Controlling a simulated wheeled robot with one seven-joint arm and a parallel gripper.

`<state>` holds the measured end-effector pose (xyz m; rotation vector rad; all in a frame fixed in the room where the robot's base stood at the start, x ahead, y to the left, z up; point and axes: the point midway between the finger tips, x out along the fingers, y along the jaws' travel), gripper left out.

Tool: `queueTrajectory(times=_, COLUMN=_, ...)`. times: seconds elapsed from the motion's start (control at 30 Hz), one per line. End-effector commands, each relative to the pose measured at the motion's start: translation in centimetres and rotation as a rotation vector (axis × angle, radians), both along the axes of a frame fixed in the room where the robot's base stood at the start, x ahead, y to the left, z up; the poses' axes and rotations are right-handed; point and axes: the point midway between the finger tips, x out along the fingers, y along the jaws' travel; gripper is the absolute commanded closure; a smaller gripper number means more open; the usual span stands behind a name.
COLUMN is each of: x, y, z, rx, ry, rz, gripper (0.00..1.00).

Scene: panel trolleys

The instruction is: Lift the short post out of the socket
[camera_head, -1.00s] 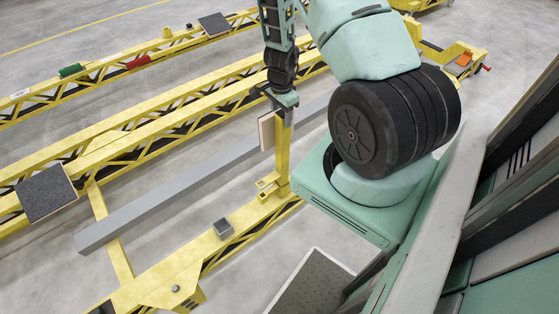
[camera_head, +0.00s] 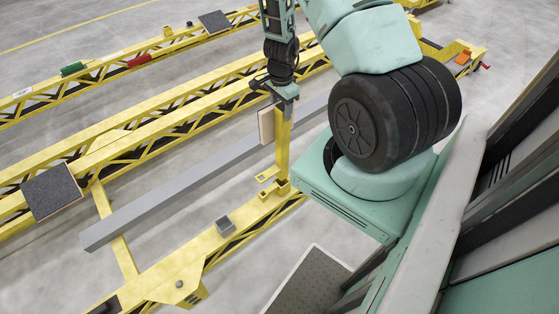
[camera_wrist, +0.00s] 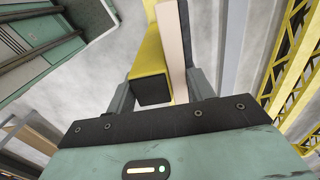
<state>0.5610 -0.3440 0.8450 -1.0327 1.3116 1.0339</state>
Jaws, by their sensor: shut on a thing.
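The short yellow post (camera_head: 283,139) stands upright at the near trolley's inner end, with a pale board (camera_head: 266,125) along its left side. My gripper (camera_head: 284,97) is shut on the post's upper end from above. In the wrist view, my gripper (camera_wrist: 162,78) has a finger on each side of the post (camera_wrist: 151,60), whose dark end faces the camera; the board (camera_wrist: 173,50) lies along it. The post's lower end is at the yellow socket area (camera_head: 282,188) on the trolley rail. I cannot tell how much of it is inside.
A long grey beam (camera_head: 180,190) passes close behind the post. A dark pad (camera_head: 52,192) lies on the middle rails. Green (camera_head: 74,69) and red (camera_head: 141,60) items lie on the far rail.

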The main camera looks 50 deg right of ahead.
Motion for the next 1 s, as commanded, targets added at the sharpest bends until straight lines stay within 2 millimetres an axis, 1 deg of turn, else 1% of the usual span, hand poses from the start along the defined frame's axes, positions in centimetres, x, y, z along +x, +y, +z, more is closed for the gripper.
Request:
queueTrajectory(times=0.03, x=0.1, y=0.0, z=0.5, rx=-0.001, ry=-0.002, rz=0.0, gripper=0.78)
queueTrajectory(times=0.5, x=0.1, y=0.0, z=2.3, rx=-0.001, ry=-0.002, rz=0.001, gripper=0.78)
queueTrajectory(times=1.0, x=0.1, y=0.0, z=2.3, rx=-0.001, ry=-0.002, rz=0.001, gripper=0.78)
